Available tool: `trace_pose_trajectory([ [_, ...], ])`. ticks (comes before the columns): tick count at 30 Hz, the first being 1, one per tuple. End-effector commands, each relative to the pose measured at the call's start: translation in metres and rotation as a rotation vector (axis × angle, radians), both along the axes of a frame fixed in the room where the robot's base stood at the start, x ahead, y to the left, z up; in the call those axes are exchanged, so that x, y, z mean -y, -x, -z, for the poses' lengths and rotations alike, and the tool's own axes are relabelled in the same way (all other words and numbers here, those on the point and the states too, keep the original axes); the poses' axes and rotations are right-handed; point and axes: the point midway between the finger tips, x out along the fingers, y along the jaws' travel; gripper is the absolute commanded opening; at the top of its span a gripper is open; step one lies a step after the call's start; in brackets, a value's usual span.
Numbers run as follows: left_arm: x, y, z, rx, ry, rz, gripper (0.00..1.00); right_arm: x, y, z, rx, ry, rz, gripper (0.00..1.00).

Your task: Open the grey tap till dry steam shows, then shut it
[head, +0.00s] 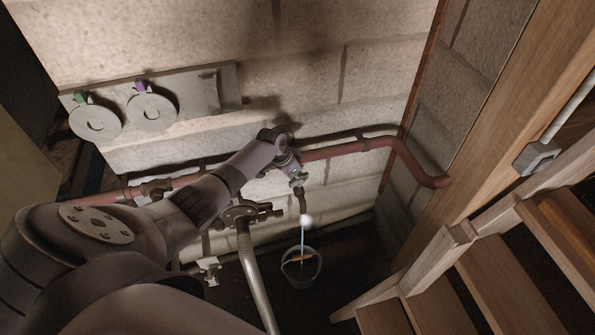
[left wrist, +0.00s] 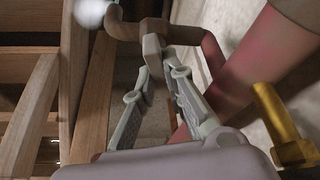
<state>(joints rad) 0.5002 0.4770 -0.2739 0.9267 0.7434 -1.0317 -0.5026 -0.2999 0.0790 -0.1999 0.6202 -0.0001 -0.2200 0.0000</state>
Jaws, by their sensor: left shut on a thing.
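My left gripper (head: 298,179) reaches in from the left to the red pipe and is shut at the tap above the spout. In the left wrist view its two grey fingers (left wrist: 155,68) close on the grey-brown tap handle (left wrist: 153,45). The tap's brown spout (head: 303,203) points down. A white puff (head: 305,220) hangs at its mouth and also shows in the left wrist view (left wrist: 89,13). A thin pale stream runs from there down to a bucket (head: 301,266) on the floor. My arm hides part of the pipe. My right gripper is not in view.
The red pipe (head: 345,148) runs along the block wall and bends at the right. A valve with a silver hose (head: 250,265) stands left of the bucket. Wooden stairs (head: 440,300) fill the right. A wall panel (head: 205,95) carries two round discs.

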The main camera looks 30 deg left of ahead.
Motion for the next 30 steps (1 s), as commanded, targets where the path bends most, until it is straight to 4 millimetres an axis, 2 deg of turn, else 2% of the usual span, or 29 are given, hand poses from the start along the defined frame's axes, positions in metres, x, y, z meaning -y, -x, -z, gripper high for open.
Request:
trace_pose_trajectory([
  [1, 0.001, 0.001, -0.005, -0.004, 0.001, -0.045, 0.00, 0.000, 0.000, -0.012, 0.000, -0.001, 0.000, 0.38],
  [3, 0.002, 0.001, -0.005, -0.003, 0.002, -0.111, 0.00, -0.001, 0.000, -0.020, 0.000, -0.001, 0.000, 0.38],
  [15, 0.004, 0.001, -0.003, -0.002, 0.001, -0.491, 0.00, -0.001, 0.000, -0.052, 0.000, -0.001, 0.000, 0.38],
  [22, 0.005, 0.000, -0.001, -0.003, 0.000, -0.708, 0.00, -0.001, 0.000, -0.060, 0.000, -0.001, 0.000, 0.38],
  [30, 0.006, -0.001, 0.001, -0.002, 0.000, -0.953, 0.00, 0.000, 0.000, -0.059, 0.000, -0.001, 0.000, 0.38],
])
